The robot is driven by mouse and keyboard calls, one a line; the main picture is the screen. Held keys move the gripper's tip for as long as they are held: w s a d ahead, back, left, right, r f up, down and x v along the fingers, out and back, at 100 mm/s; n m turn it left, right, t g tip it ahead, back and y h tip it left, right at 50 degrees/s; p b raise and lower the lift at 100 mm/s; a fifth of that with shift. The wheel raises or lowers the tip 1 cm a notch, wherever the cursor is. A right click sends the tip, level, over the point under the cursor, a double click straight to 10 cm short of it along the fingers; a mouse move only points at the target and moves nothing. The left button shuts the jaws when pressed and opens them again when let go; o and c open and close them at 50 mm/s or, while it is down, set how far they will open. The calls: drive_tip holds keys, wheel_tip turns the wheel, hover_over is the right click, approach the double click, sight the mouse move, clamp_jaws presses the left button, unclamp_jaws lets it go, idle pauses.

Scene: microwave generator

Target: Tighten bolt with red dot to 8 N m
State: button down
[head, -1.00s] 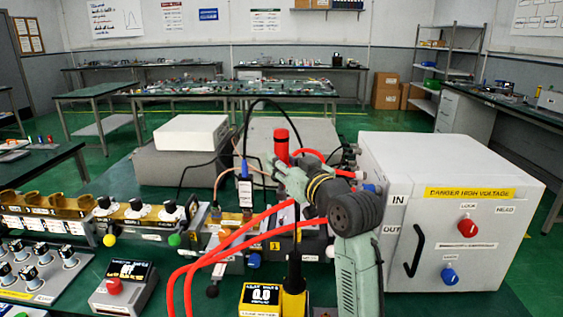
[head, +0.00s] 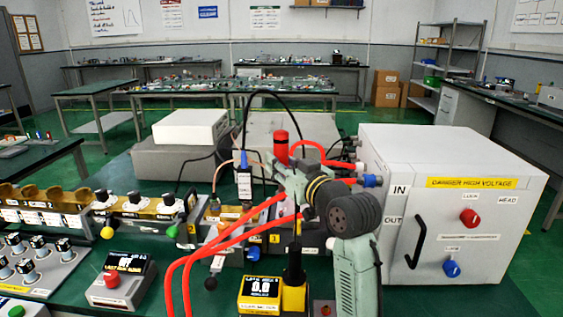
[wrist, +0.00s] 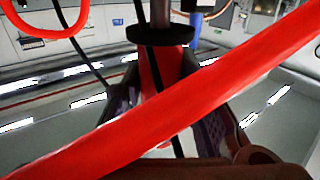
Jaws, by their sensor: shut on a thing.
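In the head view my gripper (head: 285,170) is over the middle of the bench, shut around an upright tool with a red handle (head: 281,145) and a black band. In the wrist view my gripper (wrist: 165,105) has its fingers on both sides of the red part (wrist: 148,72), with a black collar and dark shaft above. A red hose crosses in front and hides much of the grip. A yellow readout box (head: 261,293) shows what looks like 0.0. I cannot make out the red-dot bolt; my arm and the hoses cover that area.
Red hoses (head: 182,262) loop across the bench in front of my gripper. A white high-voltage cabinet (head: 460,210) stands close on the right. A grey box with a red button (head: 112,280) and rows of knobs are on the left. A yellow holder (head: 294,298) stands beside the readout.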

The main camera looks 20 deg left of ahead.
sight(285, 148)
drive_tip(key=shift+f+b, duration=1.1)
drive_tip(key=shift+f, duration=0.45)
drive_tip(key=shift+f+b, duration=0.7)
drive_tip(key=shift+f, duration=0.35)
idle(1.4)
idle(1.2)
drive_tip(key=shift+r+p, duration=3.5)
drive_tip(key=shift+r, duration=1.2)
drive_tip(key=shift+d+f, duration=0.1)
